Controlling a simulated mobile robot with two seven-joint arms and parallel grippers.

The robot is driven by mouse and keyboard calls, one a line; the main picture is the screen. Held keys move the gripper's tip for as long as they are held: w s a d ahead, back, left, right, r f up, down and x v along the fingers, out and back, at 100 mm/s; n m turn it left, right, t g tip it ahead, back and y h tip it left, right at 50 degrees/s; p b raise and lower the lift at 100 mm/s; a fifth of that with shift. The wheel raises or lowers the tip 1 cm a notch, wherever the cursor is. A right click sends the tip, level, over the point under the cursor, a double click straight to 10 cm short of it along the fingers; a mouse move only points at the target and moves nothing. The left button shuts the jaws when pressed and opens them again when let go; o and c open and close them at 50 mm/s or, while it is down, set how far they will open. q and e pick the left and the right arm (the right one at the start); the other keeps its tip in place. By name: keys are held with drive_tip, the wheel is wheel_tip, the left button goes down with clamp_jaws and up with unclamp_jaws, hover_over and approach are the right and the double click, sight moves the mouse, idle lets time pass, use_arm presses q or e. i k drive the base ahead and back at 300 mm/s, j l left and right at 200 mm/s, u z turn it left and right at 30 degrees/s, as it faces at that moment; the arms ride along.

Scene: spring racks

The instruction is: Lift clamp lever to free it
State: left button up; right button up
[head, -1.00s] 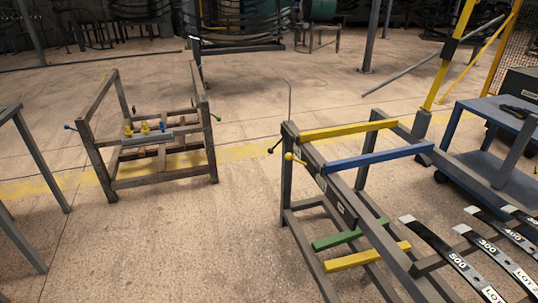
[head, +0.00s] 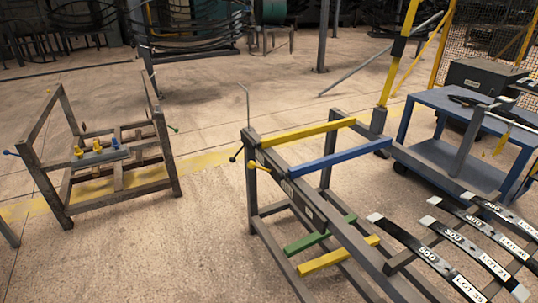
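Several ball-tipped levers could be the clamp lever; I cannot tell which. On the near rack (head: 290,187), a yellow-knobbed lever (head: 252,164) and a black-knobbed lever (head: 235,157) stick out at the left end, close together. On the wooden frame (head: 105,199) at the left, a blue-knobbed lever (head: 8,153) sticks out to the left and a green-knobbed lever (head: 175,129) to the right. Small yellow and blue pieces (head: 115,144) sit on a grey bar inside that frame. Neither of my grippers is in view, and nothing is touching the levers.
Yellow (head: 300,132) and blue (head: 340,154) bars lie across the near rack. Dark labelled leaf springs (head: 405,240) lie at the lower right. A blue cart (head: 445,165) stands behind them beside a yellow post (head: 396,65). Open concrete floor (head: 205,225) lies between frame and rack.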

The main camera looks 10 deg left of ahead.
sight(233, 159)
drive_tip(key=i+j+z, duration=0.3)
drive_tip(key=j, duration=0.25)
drive_tip(key=i+j+z, duration=0.25)
drive_tip(key=j, duration=0.25)
drive_tip(key=i+j, duration=0.15)
drive_tip(key=j, duration=0.15)
drive_tip(key=i+j+z, duration=0.15)
drive_tip(key=j, duration=0.2)
drive_tip(key=i+j, duration=0.15)
drive_tip(key=j, duration=0.25)
drive_tip(key=i+j, duration=0.1)
drive_tip(key=j, duration=0.35)
drive_tip(key=i+j, duration=0.15)
drive_tip(key=j, duration=0.25)
drive_tip(key=i+j, duration=0.15)
drive_tip(key=j, duration=0.3)
drive_tip(key=i+j+z, duration=0.1)
drive_tip(key=j, duration=0.3)
drive_tip(key=i+j, duration=0.15)
drive_tip(key=j, duration=0.25)
drive_tip(key=i+j, duration=0.15)
drive_tip(key=j, duration=0.3)
drive_tip(key=i+j, duration=0.1)
drive_tip(key=j, duration=0.35)
